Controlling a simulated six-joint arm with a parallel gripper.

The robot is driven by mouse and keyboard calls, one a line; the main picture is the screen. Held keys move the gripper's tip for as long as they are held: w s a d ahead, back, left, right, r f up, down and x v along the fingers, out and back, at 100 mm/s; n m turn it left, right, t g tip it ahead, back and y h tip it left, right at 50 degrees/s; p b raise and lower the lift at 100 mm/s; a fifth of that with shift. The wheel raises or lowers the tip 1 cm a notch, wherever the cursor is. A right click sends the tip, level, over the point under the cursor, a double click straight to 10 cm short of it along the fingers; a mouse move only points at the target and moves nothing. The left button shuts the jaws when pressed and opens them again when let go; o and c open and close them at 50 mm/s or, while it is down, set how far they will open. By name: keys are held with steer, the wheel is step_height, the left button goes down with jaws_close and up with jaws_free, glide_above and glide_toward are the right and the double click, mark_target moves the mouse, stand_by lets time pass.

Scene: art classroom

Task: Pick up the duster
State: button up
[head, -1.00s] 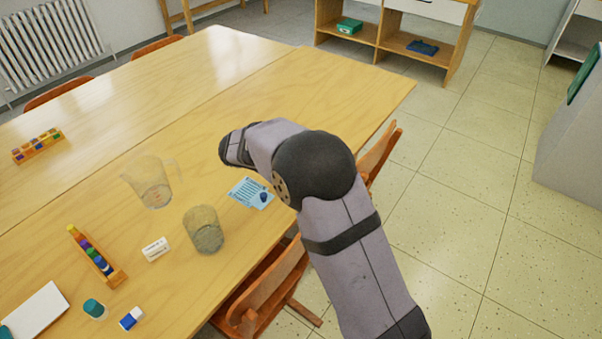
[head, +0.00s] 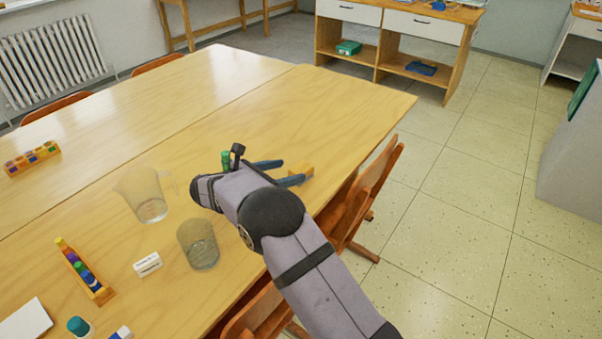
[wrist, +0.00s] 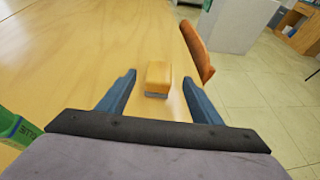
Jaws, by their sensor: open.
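The duster is a small yellow wooden block with a grey underside. It lies on the table near its right edge in the head view (head: 301,169), partly hidden by a finger. In the wrist view the duster (wrist: 157,77) lies ahead, between the lines of the two blue fingers. My gripper (head: 291,172) is open and empty, its fingers pointing at the duster. In the wrist view my gripper (wrist: 159,74) has one finger on each side, with clear gaps to the block. Whether the fingertips reach past its near face is hard to tell.
A green tube (head: 226,160) stands close behind my wrist. An orange chair (head: 368,195) rises beside the table edge, close to the duster.

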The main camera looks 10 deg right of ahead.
mark_target(298, 169)
steer(key=shift+x, duration=2.6)
steer(key=shift+a+f, duration=0.1)
steer(key=c, duration=1.2)
